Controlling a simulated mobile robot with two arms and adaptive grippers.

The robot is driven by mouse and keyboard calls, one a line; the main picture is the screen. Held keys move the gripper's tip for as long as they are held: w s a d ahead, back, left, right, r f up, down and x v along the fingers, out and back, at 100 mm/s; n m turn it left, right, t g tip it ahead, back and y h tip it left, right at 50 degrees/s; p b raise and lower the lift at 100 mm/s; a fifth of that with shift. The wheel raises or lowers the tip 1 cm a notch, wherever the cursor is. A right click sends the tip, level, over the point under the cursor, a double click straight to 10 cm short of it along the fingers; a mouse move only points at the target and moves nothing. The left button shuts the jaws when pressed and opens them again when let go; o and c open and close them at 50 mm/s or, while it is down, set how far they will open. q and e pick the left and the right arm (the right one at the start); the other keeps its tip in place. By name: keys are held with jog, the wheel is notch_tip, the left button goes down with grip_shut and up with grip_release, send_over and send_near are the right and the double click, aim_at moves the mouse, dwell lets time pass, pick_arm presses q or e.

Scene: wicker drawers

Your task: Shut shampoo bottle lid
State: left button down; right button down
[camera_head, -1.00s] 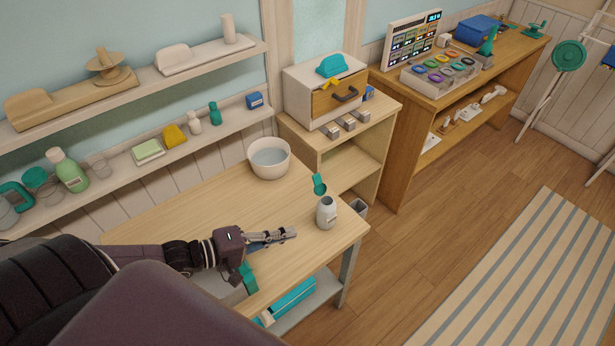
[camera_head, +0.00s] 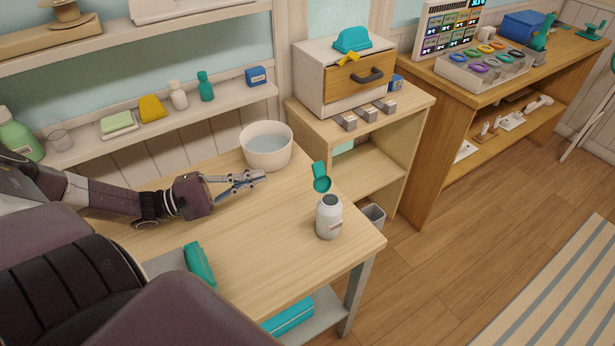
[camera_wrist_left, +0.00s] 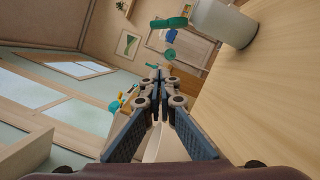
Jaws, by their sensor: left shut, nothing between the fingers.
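The white shampoo bottle (camera_head: 329,218) stands upright near the right end of the wooden table. Its teal lid (camera_head: 321,177) is swung up and open, above the bottle's dark mouth. In the left wrist view the bottle (camera_wrist_left: 222,24) is at the upper right, with the teal lid (camera_wrist_left: 170,22) to its left. My left gripper (camera_head: 256,178) is shut and empty above the table, left of the bottle and apart from it. Its closed fingers also show in the left wrist view (camera_wrist_left: 158,78). My right gripper is not in view.
A white bowl of water (camera_head: 266,147) stands at the table's back edge, close behind my left gripper. A teal folded item (camera_head: 199,264) lies at the front left. A small cabinet with a drawer (camera_head: 345,78) stands beyond. The table between gripper and bottle is clear.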

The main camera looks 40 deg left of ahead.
aim_at(320, 177)
pick_arm(q)
jog(key=w+d+r+p, duration=0.2)
jog(key=w+d, duration=0.4)
jog(key=d, duration=0.3)
jog(key=shift+d+r, duration=0.2)
jog(key=shift+r, duration=0.2)
jog(key=shift+r, duration=0.1)
jog(key=shift+r+m+p, duration=0.15)
jog(key=shift+m+p, duration=0.25)
jog(key=shift+p, duration=0.3)
